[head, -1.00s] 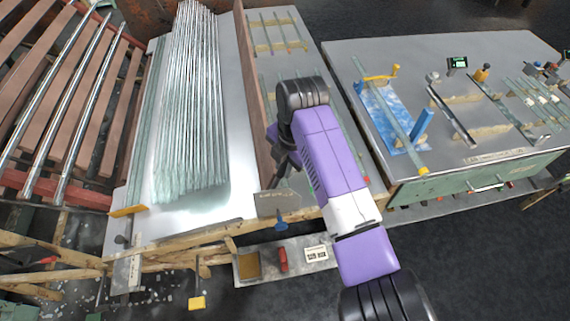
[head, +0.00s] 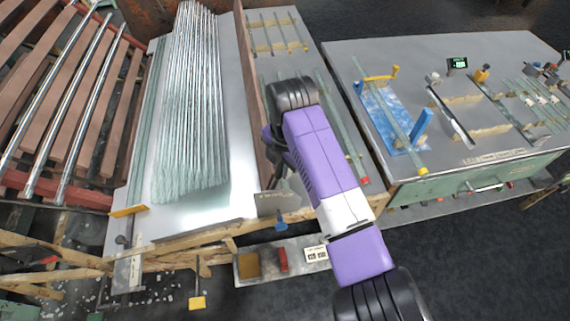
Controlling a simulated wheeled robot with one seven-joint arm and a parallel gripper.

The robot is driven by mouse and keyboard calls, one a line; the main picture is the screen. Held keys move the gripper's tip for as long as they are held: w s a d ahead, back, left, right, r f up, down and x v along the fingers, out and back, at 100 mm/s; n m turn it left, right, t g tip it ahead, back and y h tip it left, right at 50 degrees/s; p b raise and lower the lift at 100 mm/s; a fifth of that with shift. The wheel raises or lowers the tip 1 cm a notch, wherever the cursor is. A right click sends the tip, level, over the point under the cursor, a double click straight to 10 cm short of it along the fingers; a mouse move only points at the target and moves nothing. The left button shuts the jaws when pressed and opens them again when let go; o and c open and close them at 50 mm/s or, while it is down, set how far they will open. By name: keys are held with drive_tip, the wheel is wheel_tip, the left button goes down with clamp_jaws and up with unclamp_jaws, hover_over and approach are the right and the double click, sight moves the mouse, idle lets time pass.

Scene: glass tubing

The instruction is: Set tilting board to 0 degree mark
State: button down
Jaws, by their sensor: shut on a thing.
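A long brown board (head: 252,84), which I take for the tilting board, stands steeply on edge between the glass rods and the right part of the bench. A small grey plate (head: 268,205) with faint marks is at its near end; its marks are too small to read. My gripper (head: 279,186) points down beside the board's near end, just above the plate. It is shut, apparently on the board's near end, but my dark wrist hides most of the contact. A blue knob (head: 281,224) hangs below the plate.
A bundle of glass rods (head: 190,110) lies left of the board. A lower shelf (head: 300,262) holds a red item and a label. A separate table (head: 345,55) with a blue panel and fixtures stands at right. Dark floor between is clear.

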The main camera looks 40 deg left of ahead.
drive_tip(key=s+a+t+h, duration=0.1)
drive_tip(key=s+a+r+t+p, duration=0.1)
drive_tip(key=s+a, duration=0.1)
drive_tip(key=shift+s+a+r+h, duration=0.2)
drive_tip(key=shift+a+h, duration=0.1)
drive_tip(key=shift+h, duration=0.1)
drive_tip(key=c, duration=1.3)
unclamp_jaws()
drive_tip(key=shift+f, duration=0.1)
drive_tip(key=shift+o, duration=0.2)
drive_tip(key=shift+f, duration=0.1)
drive_tip(key=v, duration=0.8)
drive_tip(key=shift+s+b, duration=0.15)
drive_tip(key=shift+b, duration=0.25)
